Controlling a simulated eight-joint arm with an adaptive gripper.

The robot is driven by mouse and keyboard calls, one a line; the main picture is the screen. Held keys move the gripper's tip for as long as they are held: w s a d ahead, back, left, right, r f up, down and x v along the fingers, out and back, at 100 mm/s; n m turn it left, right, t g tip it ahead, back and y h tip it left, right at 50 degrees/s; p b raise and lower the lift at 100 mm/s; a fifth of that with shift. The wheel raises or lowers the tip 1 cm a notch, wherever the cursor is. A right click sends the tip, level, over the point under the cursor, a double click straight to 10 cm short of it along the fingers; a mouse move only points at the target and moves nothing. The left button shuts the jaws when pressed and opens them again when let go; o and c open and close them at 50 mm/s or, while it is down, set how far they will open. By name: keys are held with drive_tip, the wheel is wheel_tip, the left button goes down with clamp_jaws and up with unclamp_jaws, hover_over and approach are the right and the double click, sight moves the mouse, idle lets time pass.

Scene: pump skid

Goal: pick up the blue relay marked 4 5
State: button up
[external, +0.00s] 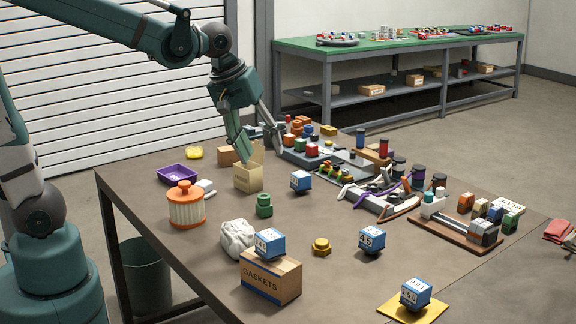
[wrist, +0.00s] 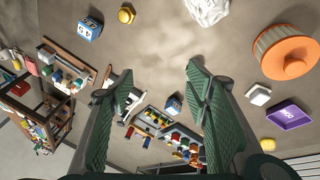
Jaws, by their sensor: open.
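A blue relay with a white face that reads 4 5 (external: 371,240) stands on the bare table, right of the yellow hex nut. It also shows at the upper left of the wrist view (wrist: 90,28). Similar blue relays stand mid-table (external: 301,181), on the GASKETS box (external: 269,246) and on a yellow mat (external: 415,293); their markings are hard to read in full. My gripper (external: 262,152) is open and empty above the far part of the table, well away from the 4 5 relay. Its two fingers are spread in the wrist view (wrist: 158,72).
Near the 4 5 relay are the yellow nut (external: 321,247), the GASKETS box (external: 270,276) and a brown tray of blocks (external: 455,236). Coloured parts crowd the back.

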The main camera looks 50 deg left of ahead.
drive_tip(key=w+d+n+g+p, duration=0.1)
drive_tip(key=w+d+n+p, duration=0.2)
drive_tip(key=w+d, duration=0.3)
drive_tip(key=n+g+p, duration=0.3)
drive_tip(key=n+p, duration=0.5)
hover_over(373, 231)
drive_tip(key=shift+y, duration=0.3)
drive_tip(key=f, duration=1.1)
drive_tip(key=shift+a+f, duration=0.25)
drive_tip(key=shift+f, duration=0.1)
drive_tip(key=shift+w+d+f, duration=0.1)
drive_tip(key=shift+d+f, duration=0.15)
drive_tip(key=shift+f, duration=0.05)
drive_tip(key=shift+f, duration=0.1)
drive_tip(key=shift+f, duration=1.2)
drive_tip(key=shift+f+b, duration=0.1)
drive_tip(key=shift+b, duration=0.2)
drive_tip(key=shift+f, duration=2.5)
